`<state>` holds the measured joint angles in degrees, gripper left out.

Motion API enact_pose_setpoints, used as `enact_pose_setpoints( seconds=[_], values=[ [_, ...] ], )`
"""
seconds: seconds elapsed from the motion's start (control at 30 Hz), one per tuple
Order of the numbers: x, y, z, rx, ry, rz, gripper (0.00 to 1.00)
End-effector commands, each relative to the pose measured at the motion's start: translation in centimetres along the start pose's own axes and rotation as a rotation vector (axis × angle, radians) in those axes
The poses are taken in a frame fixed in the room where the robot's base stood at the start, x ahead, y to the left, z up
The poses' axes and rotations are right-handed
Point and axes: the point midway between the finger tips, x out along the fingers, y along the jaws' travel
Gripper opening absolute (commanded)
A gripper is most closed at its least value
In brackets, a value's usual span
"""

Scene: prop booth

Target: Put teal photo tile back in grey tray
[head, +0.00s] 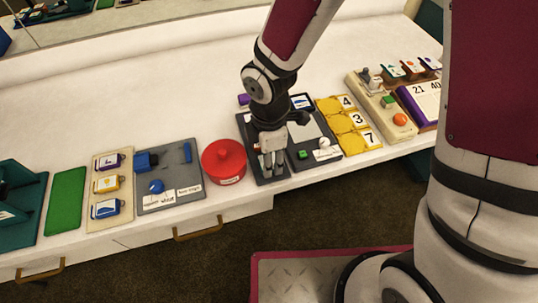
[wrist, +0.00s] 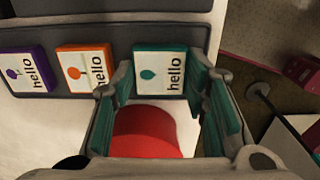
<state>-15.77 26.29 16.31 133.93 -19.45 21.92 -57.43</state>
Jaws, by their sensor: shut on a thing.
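In the wrist view, my gripper (wrist: 168,82) is shut on the teal photo tile (wrist: 160,70), with a finger at each side edge. The tile has a teal picture and the word "hello". It lines up with the purple tile (wrist: 27,70) and orange tile (wrist: 85,67) in the grey tray (wrist: 110,30). I cannot tell whether it rests in the tray or is slightly above it. My gripper hides the tile in the head view.
The red pot (head: 223,162) stands close left of the tray. A grey board (head: 318,137) with a green button is close right, then yellow number tiles (head: 350,122). A grey-blue board (head: 170,185) lies further left. The white table (head: 120,95) is clear behind.

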Motion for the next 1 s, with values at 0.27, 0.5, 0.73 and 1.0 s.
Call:
enact_pose_setpoints(
  seconds=[0.27,0.5,0.73,1.0],
  values=[
    [0.0,0.0,0.0,0.000,0.000,0.000,0.64],
    [-0.4,0.1,0.0,0.001,0.000,0.002,0.64],
    [-3.7,0.2,0.1,0.003,0.001,0.007,0.64],
    [-9.1,0.1,0.1,0.002,0.000,0.006,0.64]
  ],
)
